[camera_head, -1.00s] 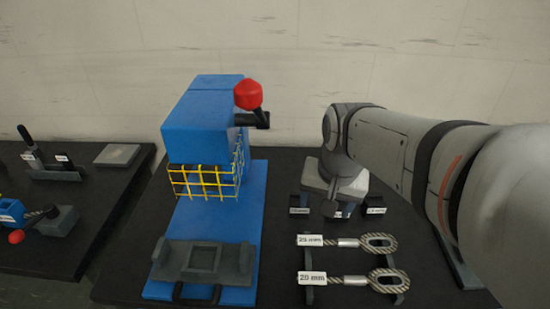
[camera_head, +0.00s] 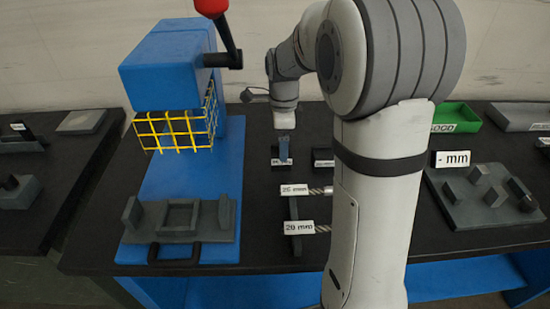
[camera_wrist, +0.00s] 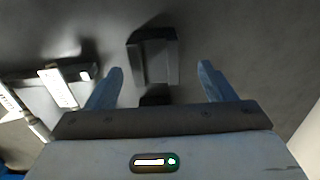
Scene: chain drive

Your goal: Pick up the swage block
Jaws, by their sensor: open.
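A dark grey block (camera_wrist: 158,62), which looks like a swage block, stands between and beyond the fingertips in the wrist view. My gripper (camera_wrist: 161,70) is open around that line of sight, with a blue finger on each side and no visible contact. In the head view my gripper (camera_head: 284,158) points down at a small dark labelled piece (camera_head: 282,163) on the black bench, its fingers hiding part of it. A second dark piece (camera_head: 322,158) sits just to its right, partly behind my arm. I cannot read their labels.
A blue press (camera_head: 170,70) with a yellow guard (camera_head: 175,130) and red-knobbed lever stands left. A grey plate with blocks (camera_head: 480,215) and a green bin (camera_head: 457,115) are right.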

